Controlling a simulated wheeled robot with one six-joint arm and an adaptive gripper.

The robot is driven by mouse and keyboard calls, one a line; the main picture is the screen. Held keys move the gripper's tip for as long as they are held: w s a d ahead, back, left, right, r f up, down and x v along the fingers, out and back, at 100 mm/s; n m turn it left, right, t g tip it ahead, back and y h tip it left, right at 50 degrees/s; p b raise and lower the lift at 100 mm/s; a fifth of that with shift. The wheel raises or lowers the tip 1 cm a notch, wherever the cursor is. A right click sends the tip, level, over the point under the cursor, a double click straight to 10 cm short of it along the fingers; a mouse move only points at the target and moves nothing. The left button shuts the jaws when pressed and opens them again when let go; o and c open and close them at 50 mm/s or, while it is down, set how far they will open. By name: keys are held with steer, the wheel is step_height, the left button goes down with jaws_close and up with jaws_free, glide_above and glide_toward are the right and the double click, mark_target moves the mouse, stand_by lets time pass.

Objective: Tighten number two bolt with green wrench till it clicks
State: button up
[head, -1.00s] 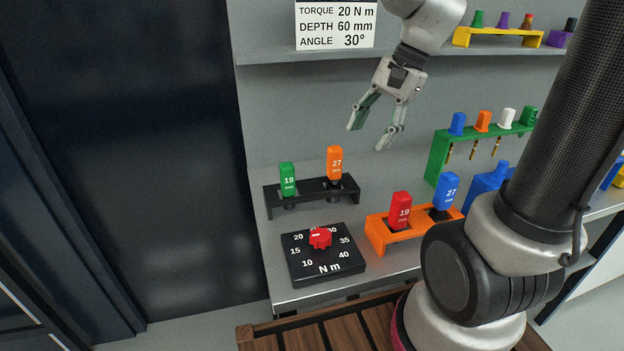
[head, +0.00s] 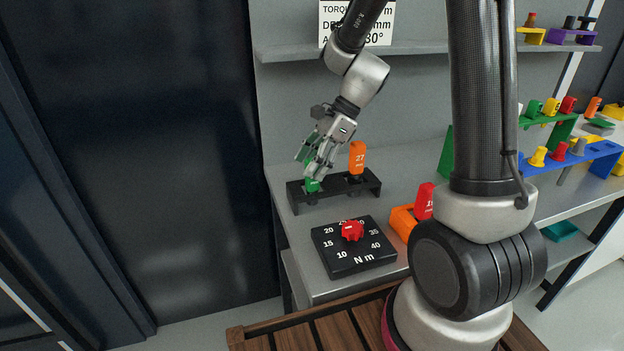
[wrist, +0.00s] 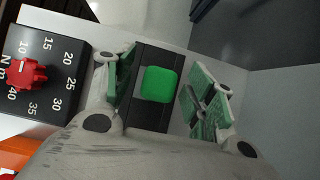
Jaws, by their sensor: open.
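The green wrench (head: 312,186) stands upright in the black rack (head: 335,190) on the grey bench. In the wrist view its square green top (wrist: 159,84) lies between my two fingers, with gaps on both sides. My gripper (head: 316,166) is open, pointing down over the green wrench and hiding most of it in the head view. It also shows at the wrist (wrist: 165,92), with green pads facing each other. The number two bolt is not visible in these frames.
An orange 27 wrench (head: 357,158) stands beside the green one in the black rack. A black torque dial box (head: 353,250) with a red knob (head: 352,230) sits in front. A red wrench (head: 424,201) stands in an orange rack (head: 403,222) to the right.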

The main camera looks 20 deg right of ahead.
jaws_close()
stand_by(0.3)
